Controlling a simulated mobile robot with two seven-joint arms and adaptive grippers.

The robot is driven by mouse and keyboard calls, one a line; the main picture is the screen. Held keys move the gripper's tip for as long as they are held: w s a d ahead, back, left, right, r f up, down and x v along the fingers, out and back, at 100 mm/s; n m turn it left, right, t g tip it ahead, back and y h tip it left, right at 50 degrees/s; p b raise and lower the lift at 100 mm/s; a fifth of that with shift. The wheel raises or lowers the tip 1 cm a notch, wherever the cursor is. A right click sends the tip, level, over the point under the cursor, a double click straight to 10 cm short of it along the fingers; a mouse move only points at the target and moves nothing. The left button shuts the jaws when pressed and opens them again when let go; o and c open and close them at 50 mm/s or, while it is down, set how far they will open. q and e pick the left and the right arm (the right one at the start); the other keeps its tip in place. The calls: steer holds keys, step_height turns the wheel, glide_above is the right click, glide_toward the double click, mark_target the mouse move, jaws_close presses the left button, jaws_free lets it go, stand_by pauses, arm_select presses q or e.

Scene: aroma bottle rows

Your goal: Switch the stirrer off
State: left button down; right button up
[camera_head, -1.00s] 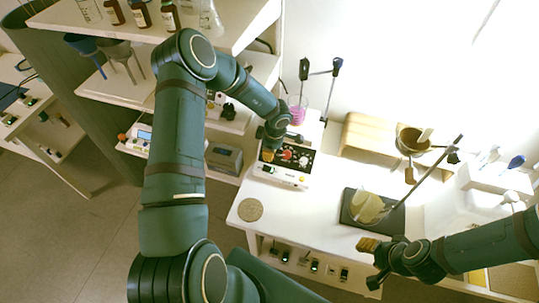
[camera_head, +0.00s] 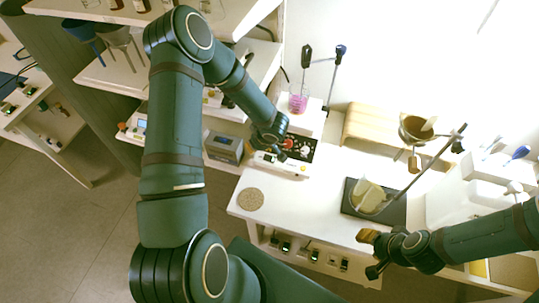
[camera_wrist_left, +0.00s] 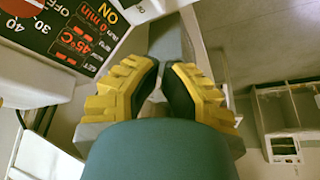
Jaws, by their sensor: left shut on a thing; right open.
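The stirrer (camera_head: 283,164) is a white box with a dark control panel and a red knob, left of the worktop's middle. A vessel of pink liquid (camera_head: 298,103) stands on it. In the left wrist view its black panel (camera_wrist_left: 70,38) shows ON and OFF marks and lit orange readings of 45°C and 0 min. My left gripper (camera_head: 264,155) is at the stirrer's front left, partly covering it. Its yellow fingers (camera_wrist_left: 166,68) are close together, beside the panel; what they are shut on is not clear. My right gripper (camera_head: 372,254) is open and empty at the worktop's front edge.
A dark plate with a pale yellow vessel (camera_head: 368,195) stands right of the stirrer, with a slanted rod above it. A round cork mat (camera_head: 251,199) lies at the front left. A wooden box (camera_head: 370,125) stands behind. The worktop's middle (camera_head: 305,205) is clear.

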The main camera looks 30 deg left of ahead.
arm_select(q)
steer(key=s+d+r+m+t+h+b, duration=0.1)
steer(key=s+d+r+m+t+h, duration=0.1)
steer(key=d+m+t, duration=0.4)
steer(key=s+r+m+t, duration=0.1)
steer(key=r+m, duration=0.1)
steer(key=m, duration=0.3)
steer(key=shift+d+m, duration=0.3)
steer(key=shift+f, duration=0.15)
glide_above(271, 159)
step_height(271, 159, down, 7)
steer(key=shift+s+r+b, duration=0.1)
steer(key=shift+b, duration=0.3)
steer(key=f, duration=0.2)
steer(key=shift+a+f, duration=0.2)
steer(key=shift+f, duration=0.1)
steer(key=shift+a+f, duration=0.1)
steer(key=shift+f, duration=0.6)
